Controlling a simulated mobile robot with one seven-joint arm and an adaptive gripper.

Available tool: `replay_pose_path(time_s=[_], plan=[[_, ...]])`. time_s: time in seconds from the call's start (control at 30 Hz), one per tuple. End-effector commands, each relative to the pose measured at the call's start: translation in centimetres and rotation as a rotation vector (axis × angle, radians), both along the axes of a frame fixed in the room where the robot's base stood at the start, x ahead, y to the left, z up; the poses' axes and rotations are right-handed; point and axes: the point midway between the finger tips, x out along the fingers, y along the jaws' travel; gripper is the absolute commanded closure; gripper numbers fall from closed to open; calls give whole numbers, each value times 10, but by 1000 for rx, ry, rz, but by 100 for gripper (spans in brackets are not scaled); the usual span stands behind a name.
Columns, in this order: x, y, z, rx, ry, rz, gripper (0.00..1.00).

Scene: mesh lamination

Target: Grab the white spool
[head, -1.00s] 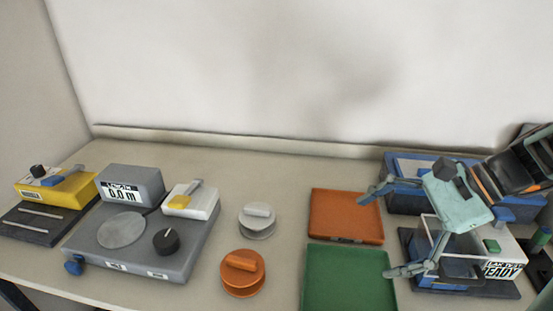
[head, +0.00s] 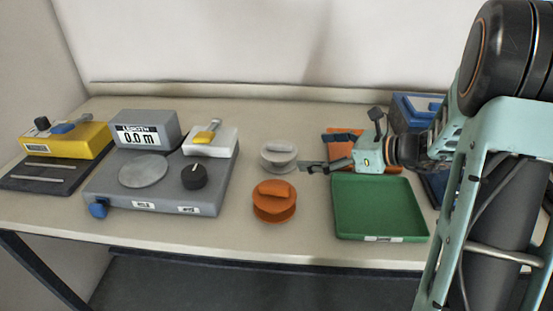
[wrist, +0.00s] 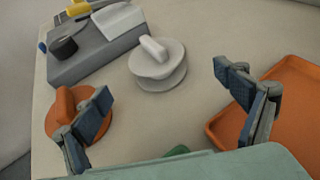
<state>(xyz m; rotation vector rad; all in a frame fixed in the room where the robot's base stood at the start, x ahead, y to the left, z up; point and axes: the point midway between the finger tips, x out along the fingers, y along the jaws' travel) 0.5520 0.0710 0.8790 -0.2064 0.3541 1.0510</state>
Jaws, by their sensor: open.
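The white spool (head: 278,156) stands on the table between the grey length-meter machine and the trays. It has a round flange and a raised grip bar on top. In the wrist view the white spool (wrist: 158,66) is ahead of my gripper, in the gap between the fingers and beyond their tips. My gripper (head: 322,167) is open and empty, just right of the spool and over the edge of the orange tray. In the wrist view my gripper's fingers (wrist: 165,100) are spread wide, the left one overlapping the orange spool (wrist: 70,112).
The orange spool (head: 274,201) stands just in front of the white one. The grey machine (head: 155,195) is to the left. The green tray (head: 380,205) and orange tray (head: 345,139) lie to the right. A blue container (head: 415,107) is at the back right.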

Motion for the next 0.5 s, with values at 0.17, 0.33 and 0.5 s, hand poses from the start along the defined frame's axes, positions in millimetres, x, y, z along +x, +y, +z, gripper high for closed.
replay_pose_path(time_s=[0.17, 0.33, 0.5], plan=[[11, 24, -12, 0, 0, 6, 9], [20, 41, -19, -1, -1, 5, 9], [26, 60, -29, -1, 0, 8, 9]])
